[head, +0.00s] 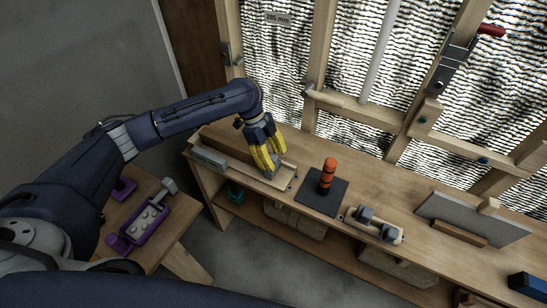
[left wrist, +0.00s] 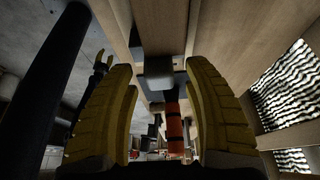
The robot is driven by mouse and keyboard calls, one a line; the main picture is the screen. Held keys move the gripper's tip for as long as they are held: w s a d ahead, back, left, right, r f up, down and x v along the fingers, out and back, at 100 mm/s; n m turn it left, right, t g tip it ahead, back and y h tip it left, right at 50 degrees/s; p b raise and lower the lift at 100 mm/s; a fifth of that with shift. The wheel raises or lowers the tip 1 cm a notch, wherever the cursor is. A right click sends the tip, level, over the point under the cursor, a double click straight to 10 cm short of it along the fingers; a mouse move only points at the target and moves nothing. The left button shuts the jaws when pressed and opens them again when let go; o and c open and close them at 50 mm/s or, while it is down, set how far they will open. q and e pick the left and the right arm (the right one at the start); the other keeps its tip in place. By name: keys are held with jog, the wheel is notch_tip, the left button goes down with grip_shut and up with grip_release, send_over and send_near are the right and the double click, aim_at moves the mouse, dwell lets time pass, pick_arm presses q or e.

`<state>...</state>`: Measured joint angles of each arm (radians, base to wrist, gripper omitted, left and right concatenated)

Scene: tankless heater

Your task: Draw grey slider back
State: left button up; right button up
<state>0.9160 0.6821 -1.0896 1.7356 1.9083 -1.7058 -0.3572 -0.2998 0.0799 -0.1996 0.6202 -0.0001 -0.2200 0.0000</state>
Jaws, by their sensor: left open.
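My left gripper (head: 268,160) is over the long wooden tray (head: 278,181) at the left part of the bench, pointing down. Its two yellow fingers are apart. The grey slider (head: 270,170) shows at the fingertips, partly hidden by them. In the left wrist view, a grey block (left wrist: 158,72) lies between and just beyond the two open fingers; whether they touch it I cannot tell. A dark arm with a yellow tip, seemingly my right gripper (left wrist: 100,60), shows small at the left in the left wrist view.
A grey bar (head: 209,156) lies at the tray's left end. An orange post (head: 328,173) on a dark plate (head: 322,194) stands right of the tray. A wooden fixture with grey knobs (head: 374,224) is further right. A purple tool (head: 143,224) lies on the left side table.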

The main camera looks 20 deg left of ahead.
pick_arm(q)
jog(key=shift+f, duration=0.15)
jog(key=shift+c, duration=0.3)
grip_shut()
jog(key=shift+d, duration=0.1)
